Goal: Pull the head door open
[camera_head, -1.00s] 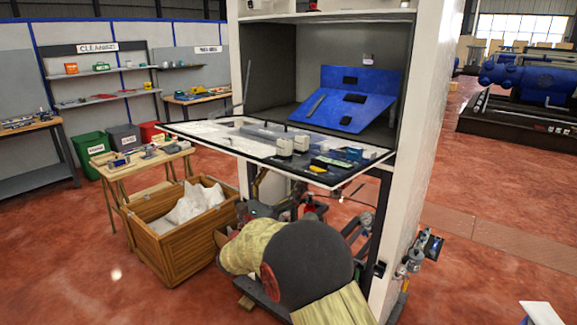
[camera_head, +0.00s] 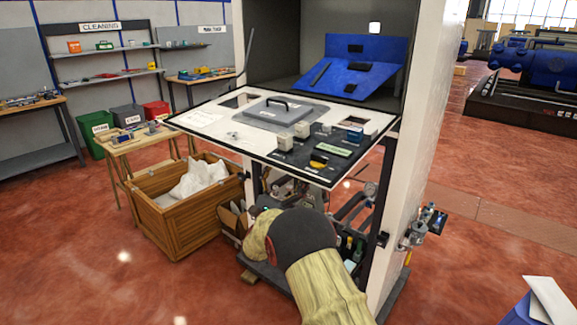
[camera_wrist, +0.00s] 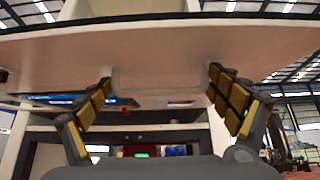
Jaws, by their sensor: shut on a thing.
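The head door (camera_head: 215,122) is a broad flat panel at the front of the tall white cabinet. It lies swung out, its near edge tilted down towards me, and its upper face carries a grey plate with a black handle and small parts. In the wrist view the door's pale underside (camera_wrist: 60,55) fills the top. My gripper (camera_wrist: 160,78) is below it, its two yellow-padded fingers spread wide on either side of a pale raised block (camera_wrist: 160,80), which it holds. In the head view my arm hides the gripper.
The white cabinet (camera_head: 425,120) has an open upper bay with a sloped blue panel (camera_head: 352,78). Below the door are pipes and bottles. A wooden crate (camera_head: 180,225) with white material stands left of my arm.

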